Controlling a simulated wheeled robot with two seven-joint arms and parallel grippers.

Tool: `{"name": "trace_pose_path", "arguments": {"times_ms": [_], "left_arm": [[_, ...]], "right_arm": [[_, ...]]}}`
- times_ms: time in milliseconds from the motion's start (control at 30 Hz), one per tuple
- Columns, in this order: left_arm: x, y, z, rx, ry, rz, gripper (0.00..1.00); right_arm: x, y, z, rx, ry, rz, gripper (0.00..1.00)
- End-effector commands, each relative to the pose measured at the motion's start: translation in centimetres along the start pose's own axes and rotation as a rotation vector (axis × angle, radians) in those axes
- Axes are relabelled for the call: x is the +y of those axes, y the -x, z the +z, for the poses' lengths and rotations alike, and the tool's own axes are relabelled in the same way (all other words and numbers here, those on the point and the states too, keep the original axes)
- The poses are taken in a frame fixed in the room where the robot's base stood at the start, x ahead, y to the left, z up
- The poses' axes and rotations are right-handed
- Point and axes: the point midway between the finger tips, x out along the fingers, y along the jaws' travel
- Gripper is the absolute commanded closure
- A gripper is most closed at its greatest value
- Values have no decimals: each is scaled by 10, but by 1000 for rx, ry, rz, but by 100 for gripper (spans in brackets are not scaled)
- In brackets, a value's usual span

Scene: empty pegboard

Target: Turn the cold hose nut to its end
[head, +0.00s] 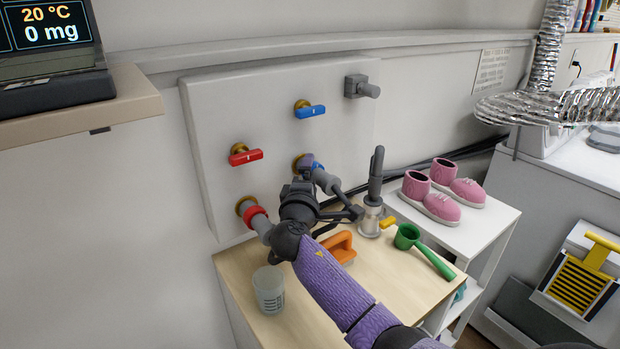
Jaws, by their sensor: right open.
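The blue cold hose nut (318,164) sits by a brass fitting on the lower right of the white wall panel. It is partly hidden by my right gripper (306,170), which reaches up to it from below. My right gripper is open, with its fingers at or very near the nut; I cannot tell whether they touch it. A grey hose end (327,182) slants down from the nut. The red hose nut (253,215) sits at the lower left of the panel with a grey hose end below it. My left gripper is not in view.
Red (246,157) and blue (310,112) valve handles stick out of the panel above the nuts. A clear beaker (269,290), an orange-handled tool (340,246), a green scoop (407,238) and a metal burner-like device (371,220) stand on the wooden table. Pink boots (432,200) stand right.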

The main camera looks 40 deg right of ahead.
Motion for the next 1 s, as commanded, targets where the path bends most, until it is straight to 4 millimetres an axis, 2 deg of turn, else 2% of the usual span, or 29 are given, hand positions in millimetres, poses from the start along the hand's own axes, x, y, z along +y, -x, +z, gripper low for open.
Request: {"name": "trace_pose_path", "arguments": {"times_ms": [133, 400, 467, 833, 867, 1000], "left_arm": [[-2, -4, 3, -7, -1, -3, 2], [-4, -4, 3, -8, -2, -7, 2], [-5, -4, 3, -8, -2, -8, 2], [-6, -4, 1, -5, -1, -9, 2], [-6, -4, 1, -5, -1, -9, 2], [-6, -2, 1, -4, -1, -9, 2]], "right_arm": [[0, -12, 0, -1, 0, 1, 0], [0, -14, 0, -1, -1, 0, 0], [0, -14, 0, -1, -1, 0, 11], [0, -14, 0, -1, 0, -1, 89], [0, -14, 0, -1, 0, -1, 93], [1, -14, 0, -1, -5, -6, 93]]}}
